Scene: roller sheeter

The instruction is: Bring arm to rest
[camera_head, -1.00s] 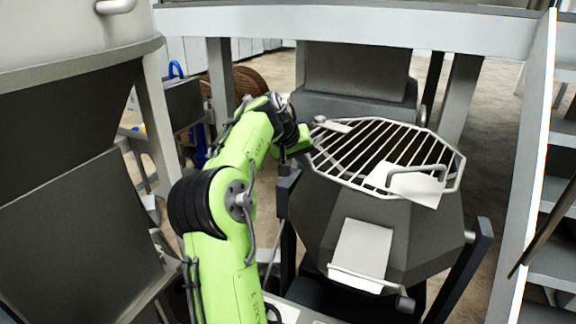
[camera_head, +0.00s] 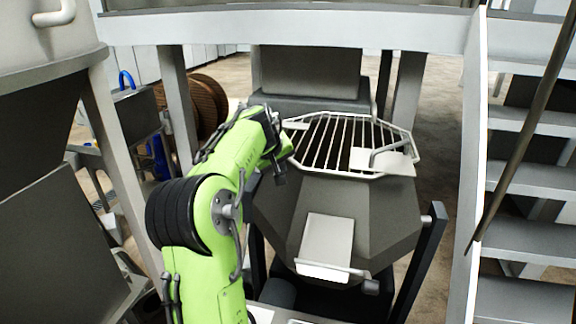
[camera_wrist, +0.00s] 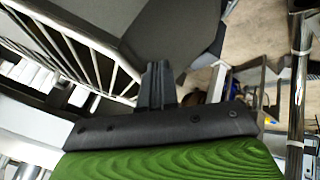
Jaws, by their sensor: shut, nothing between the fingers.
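My green arm reaches up and forward in the head view, with its end bent over beside the left rim of the drum-shaped machine (camera_head: 345,205). My gripper (camera_wrist: 157,84) shows in the wrist view as dark fingers together, with nothing between them. In the head view the wrist end hides most of it. The machine has a barred grate (camera_head: 335,140) on top, and the bars also show at the left of the wrist view (camera_wrist: 75,45). From these views I cannot tell the exact gap between arm and rim.
A grey hopper (camera_head: 45,120) stands close on the left. A white beam (camera_head: 290,28) crosses above. Stairs (camera_head: 530,190) and a white post (camera_head: 472,170) stand on the right. A wooden reel (camera_head: 203,103) lies behind the arm. Brown floor shows behind.

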